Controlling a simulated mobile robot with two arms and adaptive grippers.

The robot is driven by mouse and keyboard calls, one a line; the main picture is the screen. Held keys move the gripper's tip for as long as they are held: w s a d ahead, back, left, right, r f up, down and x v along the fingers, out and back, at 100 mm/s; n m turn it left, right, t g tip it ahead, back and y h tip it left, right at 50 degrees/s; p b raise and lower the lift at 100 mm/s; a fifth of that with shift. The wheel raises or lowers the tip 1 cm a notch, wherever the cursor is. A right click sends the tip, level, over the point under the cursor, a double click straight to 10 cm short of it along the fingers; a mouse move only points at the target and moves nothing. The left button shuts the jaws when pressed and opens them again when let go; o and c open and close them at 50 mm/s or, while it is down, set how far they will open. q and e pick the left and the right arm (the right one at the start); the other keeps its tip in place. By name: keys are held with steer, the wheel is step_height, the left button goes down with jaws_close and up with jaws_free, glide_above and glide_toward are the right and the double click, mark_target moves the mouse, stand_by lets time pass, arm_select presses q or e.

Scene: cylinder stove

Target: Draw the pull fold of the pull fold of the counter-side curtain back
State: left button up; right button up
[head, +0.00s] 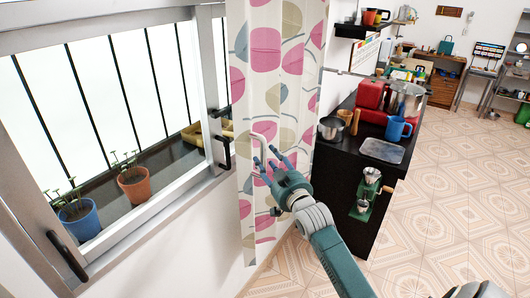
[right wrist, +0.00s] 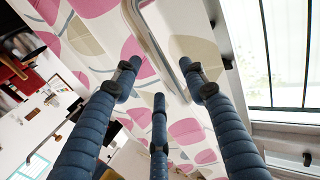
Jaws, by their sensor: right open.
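The counter-side curtain (head: 265,55) hangs between the window and the black counter, white with pink and olive leaf shapes. A pale, raised handle-like strip, which looks like the pull fold (head: 262,146), stands out from its lower middle. In the right wrist view the strip (right wrist: 160,48) runs between my finger tips, with the patterned cloth (right wrist: 90,40) behind it. My right gripper (head: 270,162) is open, its fingers spread around the strip and pointing at the curtain. I cannot tell whether they touch it. My left gripper is not in view.
The window (head: 110,90) with a dark handle (head: 224,152) is left of the curtain. Two potted plants (head: 134,184) stand on its sill. The black counter (head: 345,150) to the right holds a blue mug (head: 397,129) and pots. The tiled floor (head: 440,215) is open at right.

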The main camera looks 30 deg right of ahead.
mark_target(265, 155)
steer(key=shift+w+d, duration=0.15)
steer(key=shift+w, duration=0.6)
steer(key=shift+w+d, duration=0.1)
steer(key=shift+w, duration=0.65)
jaws_close()
